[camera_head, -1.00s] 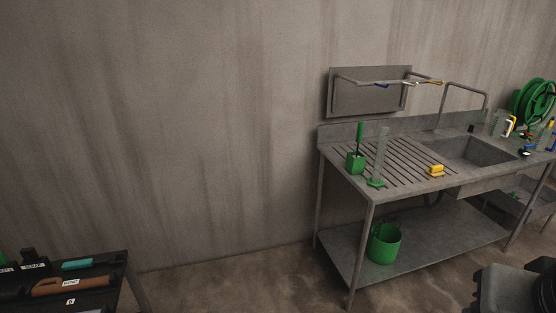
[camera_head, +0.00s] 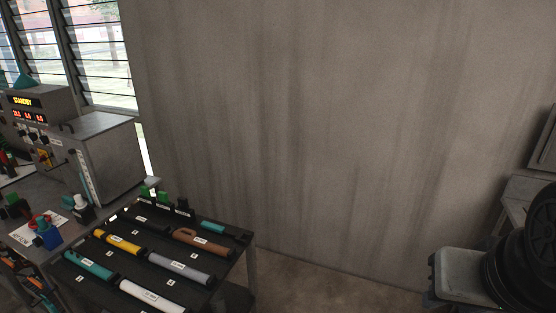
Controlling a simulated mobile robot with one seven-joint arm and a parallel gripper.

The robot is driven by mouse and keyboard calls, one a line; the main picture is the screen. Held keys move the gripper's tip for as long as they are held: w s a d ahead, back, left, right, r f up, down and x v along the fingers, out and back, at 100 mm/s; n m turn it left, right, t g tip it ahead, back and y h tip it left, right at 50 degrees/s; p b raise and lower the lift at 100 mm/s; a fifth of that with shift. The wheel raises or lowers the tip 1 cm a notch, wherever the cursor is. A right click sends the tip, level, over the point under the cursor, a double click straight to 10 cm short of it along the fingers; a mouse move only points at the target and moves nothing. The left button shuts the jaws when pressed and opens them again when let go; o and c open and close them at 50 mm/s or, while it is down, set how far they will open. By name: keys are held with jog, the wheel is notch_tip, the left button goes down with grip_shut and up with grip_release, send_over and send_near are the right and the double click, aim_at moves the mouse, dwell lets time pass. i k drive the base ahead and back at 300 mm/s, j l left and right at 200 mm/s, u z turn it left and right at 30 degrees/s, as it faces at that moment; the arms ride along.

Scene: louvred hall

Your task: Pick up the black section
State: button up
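What looks like the black section (camera_head: 150,223) lies on the dark display table (camera_head: 240,256) at lower left, at the back of the left row behind the yellow section. It is a dark tube with a small pale label, hard to tell from the dark tabletop. A yellow section (camera_head: 118,242) and a teal section (camera_head: 88,265) lie in front of it. A brown section with a handle (camera_head: 203,243), a grey section (camera_head: 180,267) and a white section (camera_head: 152,296) lie to its right. My gripper is not in view.
A grey instrument (camera_head: 101,150) with a STANDBY display stands on a bench at left. Small green and black blocks stand at the table's back edge. A short teal piece (camera_head: 213,228) lies at the back right. Bare wall and floor fill the middle. Grey and black parts cover the lower right.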

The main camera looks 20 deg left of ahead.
aim_at(120, 213)
jog(key=i+u, duration=0.25)
jog(key=u, duration=0.25)
jog(key=i+l+u, duration=0.1)
jog(key=i+u, duration=0.2)
jog(key=u, duration=0.2)
jog(key=i+l+u, duration=0.2)
jog(key=u, duration=0.3)
jog(key=i+l+u, duration=0.25)
jog(key=u, duration=0.2)
jog(key=i+l+u, duration=0.55)
jog(key=l+u, duration=0.3)
jog(key=i+j, duration=0.05)
jog(key=j, duration=0.05)
